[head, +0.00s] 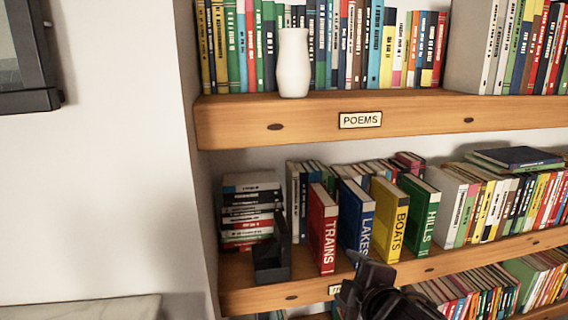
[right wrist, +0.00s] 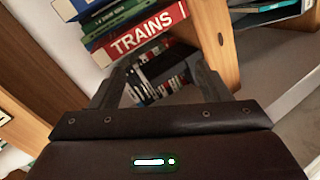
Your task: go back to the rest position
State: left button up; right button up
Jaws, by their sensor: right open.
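My right gripper (head: 354,272) is in front of the lower bookshelf, near the shelf's front edge, below the blue LAKES book (head: 356,215). It partly covers the shelf edge and a label there. In the right wrist view its two fingers (right wrist: 158,78) stand apart, with nothing clearly held between them. The red TRAINS book (head: 322,228) stands upright on the shelf to the upper left of the gripper. It also shows beyond the fingers in the right wrist view (right wrist: 142,36). My left gripper is not in view.
A black bookend (head: 271,262) stands left of TRAINS, by a stack of books (head: 250,206). The yellow BOATS (head: 389,220) and green HILLS (head: 417,211) books stand to the right. A white vase (head: 293,64) stands on the upper POEMS shelf (head: 300,122).

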jog(key=s+d+f+m+g+h, duration=0.1)
jog(key=s+d+f+m+g, duration=0.2)
jog(key=s+f+m+g, duration=0.6)
jog(key=s+d+f+m+g+h, duration=0.1)
jog(key=s+d+f+m+h, duration=0.3)
jog(key=s+f, duration=0.95)
notch_tip(320, 180, down, 33)
jog(key=s+a+m+g+y+b, duration=0.1)
jog(key=s+a+y+b, duration=0.1)
jog(key=b, duration=0.3)
pick_arm(q)
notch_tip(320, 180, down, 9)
jog(key=b, duration=0.3)
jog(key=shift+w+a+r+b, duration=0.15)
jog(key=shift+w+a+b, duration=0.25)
pick_arm(e)
jog(key=s+d+f, duration=0.2)
jog(key=s+f, duration=0.7)
jog(key=f, duration=0.2)
jog(key=s+d+f+g, duration=0.1)
jog(key=s+f, duration=0.9)
jog(key=f, duration=0.2)
jog(key=shift+s+d, duration=0.2)
jog(key=shift+d, duration=0.2)
jog(key=shift+d+f, duration=0.1)
jog(key=shift+d, duration=0.4)
